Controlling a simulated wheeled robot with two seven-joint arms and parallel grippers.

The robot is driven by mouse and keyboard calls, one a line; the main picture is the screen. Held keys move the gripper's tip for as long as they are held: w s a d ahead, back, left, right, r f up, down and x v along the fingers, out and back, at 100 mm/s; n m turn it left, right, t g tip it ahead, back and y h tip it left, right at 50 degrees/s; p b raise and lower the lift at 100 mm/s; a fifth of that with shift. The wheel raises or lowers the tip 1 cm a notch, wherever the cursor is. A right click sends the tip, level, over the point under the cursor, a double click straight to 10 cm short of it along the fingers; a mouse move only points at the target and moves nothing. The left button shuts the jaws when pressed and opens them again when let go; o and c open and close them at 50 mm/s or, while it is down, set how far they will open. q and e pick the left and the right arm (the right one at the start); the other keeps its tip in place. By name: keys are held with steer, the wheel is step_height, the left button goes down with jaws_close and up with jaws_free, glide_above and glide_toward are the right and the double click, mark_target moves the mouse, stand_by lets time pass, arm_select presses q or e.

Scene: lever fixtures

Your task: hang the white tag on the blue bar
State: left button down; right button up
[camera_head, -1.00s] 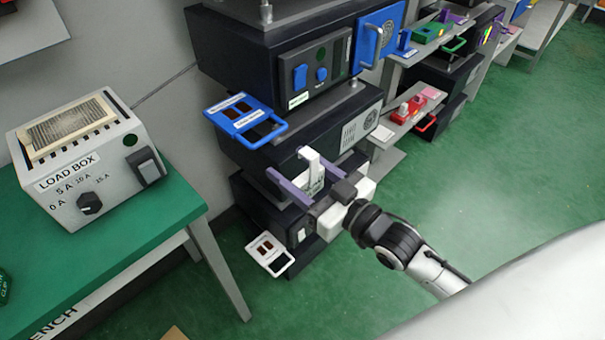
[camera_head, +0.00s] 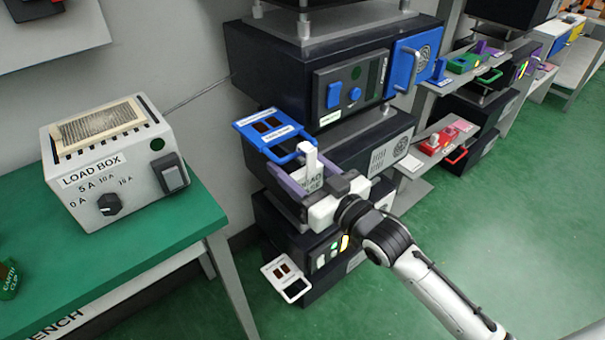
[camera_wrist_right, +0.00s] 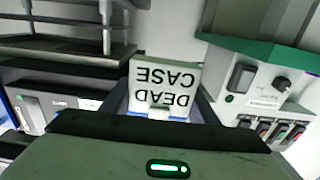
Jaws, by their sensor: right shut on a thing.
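The white tag (camera_head: 311,170), lettered DEAD CASE, is held between the purple-sided fingers of my right gripper (camera_head: 305,174). It also shows in the right wrist view (camera_wrist_right: 163,85), upside down and close to the lens. Its tall white hook stands upright at the end near the blue bar (camera_head: 291,155). This bar is the front of a blue loop on a blue panel on the middle unit. The hook overlaps the bar's right end in the head view; I cannot tell whether they touch. My left gripper is not in view.
A blue door with a handle (camera_head: 405,70) is up and to the right. A white panel with a similar loop (camera_head: 287,278) is below. The load box (camera_head: 117,160) stands on the green bench at left. Green floor (camera_head: 490,220) is open at right.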

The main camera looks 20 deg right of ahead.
steer(key=shift+w+a+f+b, duration=0.25)
steer(key=shift+w+f+b, duration=0.15)
steer(key=shift+w, duration=0.25)
steer(key=shift+w+a+f+b, duration=0.2)
steer(key=shift+w+f+b, duration=0.05)
steer(key=shift+w+b, duration=0.3)
steer(key=o, duration=1.1)
